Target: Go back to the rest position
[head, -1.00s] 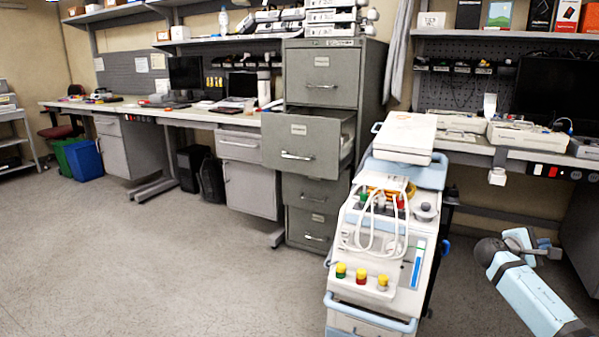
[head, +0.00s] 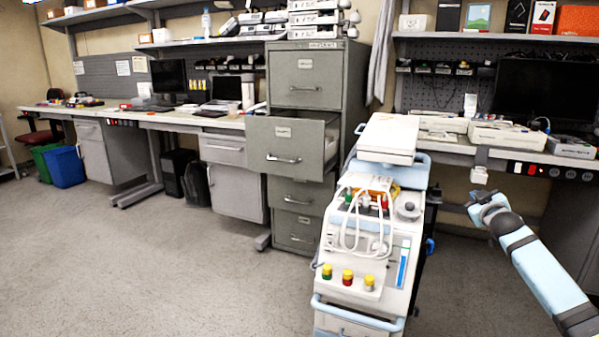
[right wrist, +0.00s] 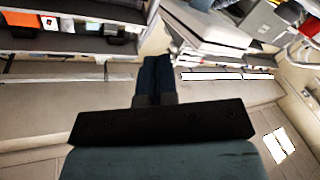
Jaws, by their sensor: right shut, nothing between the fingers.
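My right arm comes in from the lower right in the head view, and my right gripper (head: 476,201) is at its far end, small and partly hidden by the wrist. It is in the air in front of the right-hand bench, to the right of the white medical cart (head: 347,262) and apart from it. In the right wrist view the dark fingers of my right gripper (right wrist: 154,68) lie together, with nothing between them. My left gripper is not in view.
A grey filing cabinet (head: 318,75) stands behind the cart with one drawer (head: 290,147) pulled out. The right-hand bench (head: 510,153) carries white devices and a dark monitor (head: 541,92). A long bench (head: 180,122) runs along the left. The floor (head: 170,260) at left is clear.

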